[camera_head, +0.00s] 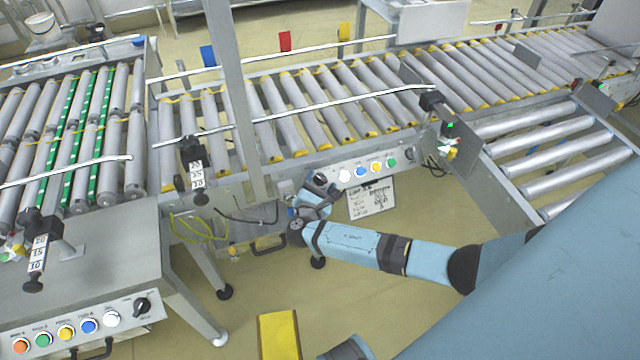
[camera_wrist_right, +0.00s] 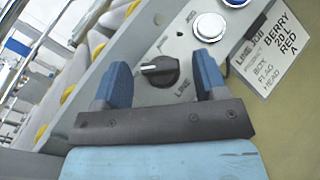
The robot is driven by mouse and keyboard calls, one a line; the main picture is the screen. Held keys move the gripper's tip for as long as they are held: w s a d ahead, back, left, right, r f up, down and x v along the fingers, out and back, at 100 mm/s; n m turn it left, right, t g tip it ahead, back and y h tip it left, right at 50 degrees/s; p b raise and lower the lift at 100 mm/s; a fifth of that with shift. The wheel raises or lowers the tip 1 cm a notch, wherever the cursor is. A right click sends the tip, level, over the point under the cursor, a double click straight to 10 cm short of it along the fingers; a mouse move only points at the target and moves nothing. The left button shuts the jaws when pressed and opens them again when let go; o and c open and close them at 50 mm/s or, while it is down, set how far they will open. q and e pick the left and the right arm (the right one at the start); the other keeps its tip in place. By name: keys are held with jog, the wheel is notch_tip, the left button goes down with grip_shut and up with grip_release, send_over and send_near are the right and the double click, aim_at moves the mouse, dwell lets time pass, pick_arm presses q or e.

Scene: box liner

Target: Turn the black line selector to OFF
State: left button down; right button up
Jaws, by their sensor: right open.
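The black line selector (camera_wrist_right: 160,71) is a round knob with a raised bar on a pale panel. In the right wrist view its bar lies roughly crosswise, with a white mark towards the left. A label reading LINE is beside it; the smaller position lettering is not clear enough to read. My right gripper (camera_wrist_right: 160,66) is open, its blue fingers on either side of the knob with gaps visible. Whether they touch it cannot be told. In the head view the right gripper (camera_head: 316,188) is at the left end of the far control panel. My left gripper is not in view.
A paper sign (camera_head: 371,199) hangs below. A second panel (camera_head: 80,328) with its own black selector (camera_head: 142,306) is at front left. Roller conveyors (camera_head: 290,110) stand behind.

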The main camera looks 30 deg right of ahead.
jog(key=shift+c, duration=0.2)
jog(key=c, duration=0.9)
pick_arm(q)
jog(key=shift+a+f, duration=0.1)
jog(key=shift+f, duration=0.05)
